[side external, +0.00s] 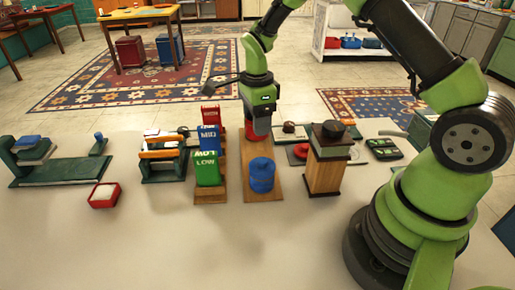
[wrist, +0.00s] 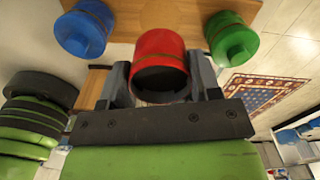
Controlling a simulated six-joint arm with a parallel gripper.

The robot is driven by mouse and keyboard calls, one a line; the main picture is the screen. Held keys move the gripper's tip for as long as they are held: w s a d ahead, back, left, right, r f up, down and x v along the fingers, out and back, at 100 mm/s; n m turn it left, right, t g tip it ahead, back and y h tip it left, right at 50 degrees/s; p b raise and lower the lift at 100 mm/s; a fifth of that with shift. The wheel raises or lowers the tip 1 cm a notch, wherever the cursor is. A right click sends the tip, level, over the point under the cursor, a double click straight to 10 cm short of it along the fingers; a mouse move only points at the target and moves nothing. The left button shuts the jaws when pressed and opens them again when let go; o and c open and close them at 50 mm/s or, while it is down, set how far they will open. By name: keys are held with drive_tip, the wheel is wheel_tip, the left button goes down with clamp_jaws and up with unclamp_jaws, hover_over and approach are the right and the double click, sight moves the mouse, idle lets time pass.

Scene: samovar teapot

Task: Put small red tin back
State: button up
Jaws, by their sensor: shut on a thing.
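My gripper (side external: 258,112) is shut on the small red tin (side external: 255,133), which hangs upright between the fingers above the wooden board (side external: 251,197). In the wrist view the red tin (wrist: 160,48) sits between both fingers, with a blue tin (wrist: 84,30) to its left and a green tin (wrist: 231,38) to its right. In the side view the blue tin (side external: 261,176) stands on the near part of the board. The green tin is hidden there, behind my gripper. I cannot tell whether the red tin touches the board.
Cards marked LOW (side external: 207,168) and MID stand in a rack left of the board. A wooden box-like stand (side external: 325,160) with a dark top is close on the right. A red tray (side external: 104,195) lies at left. The front of the table is clear.

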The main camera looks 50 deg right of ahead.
wheel_tip(320, 180, down, 7)
drive_tip(key=shift+r, duration=0.1)
idle(0.4)
drive_tip(key=o, duration=1)
drive_tip(key=shift+f, duration=0.2)
